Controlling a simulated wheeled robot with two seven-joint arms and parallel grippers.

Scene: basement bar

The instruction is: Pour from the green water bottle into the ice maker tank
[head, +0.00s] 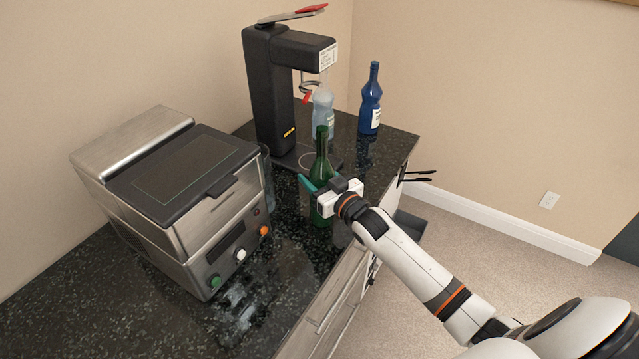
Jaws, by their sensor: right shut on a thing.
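The green water bottle (321,157) is upright at the middle of the dark counter, in front of the black machine's base. My right gripper (314,188) is shut around its lower body from the right. Whether the bottle's bottom touches the counter I cannot tell. The ice maker (178,200) is a steel box to the left of the bottle, with a dark lid (185,172) that looks closed. No open tank shows. My left gripper is not in view.
A tall black dispenser (267,95) with a red-tipped lever stands behind the bottle. A clear bottle (323,112) and a blue bottle (371,100) stand at the back right. The counter (70,290) is bare at the front left.

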